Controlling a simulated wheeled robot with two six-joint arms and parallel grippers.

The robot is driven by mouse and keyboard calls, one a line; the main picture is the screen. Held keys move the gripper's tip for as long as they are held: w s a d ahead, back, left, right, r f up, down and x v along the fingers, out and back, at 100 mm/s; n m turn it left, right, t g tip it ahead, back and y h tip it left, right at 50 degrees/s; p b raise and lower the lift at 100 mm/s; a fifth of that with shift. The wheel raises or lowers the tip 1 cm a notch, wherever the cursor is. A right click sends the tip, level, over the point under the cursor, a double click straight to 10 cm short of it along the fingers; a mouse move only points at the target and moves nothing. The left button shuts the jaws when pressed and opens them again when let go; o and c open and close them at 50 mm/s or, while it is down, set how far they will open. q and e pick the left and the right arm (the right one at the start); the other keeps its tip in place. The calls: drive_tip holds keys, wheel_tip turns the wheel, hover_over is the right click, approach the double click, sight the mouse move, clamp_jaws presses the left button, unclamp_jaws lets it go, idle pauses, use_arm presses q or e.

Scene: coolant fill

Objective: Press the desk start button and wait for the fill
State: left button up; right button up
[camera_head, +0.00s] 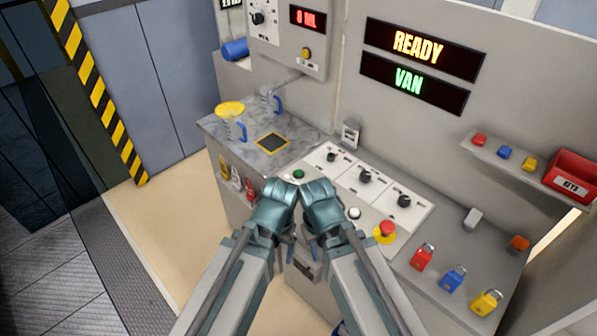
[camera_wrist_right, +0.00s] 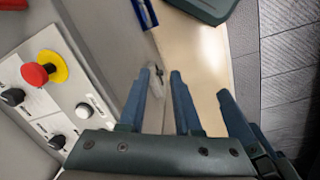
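A green round button (camera_head: 298,175) sits on the sloped white desk panel (camera_head: 340,165), just behind my left wrist. A white round button (camera_head: 354,213) and a red mushroom button on a yellow base (camera_head: 386,230) are farther right. The right wrist view also shows the white button (camera_wrist_right: 83,110) and red button (camera_wrist_right: 35,75). My right gripper (camera_wrist_right: 162,72) points down in front of the panel, its fingers apart with nothing between them. My left gripper (camera_head: 289,250) hangs beside it; its fingers are mostly hidden. Neither gripper visibly touches a button.
Displays read "READY" (camera_head: 418,46), "VAN" (camera_head: 407,79) and "0 ML" (camera_head: 308,18). Red (camera_head: 422,257), blue (camera_head: 453,279) and yellow (camera_head: 486,302) padlocks lie at right. The floor at left is free.

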clamp_jaws()
idle(1.4)
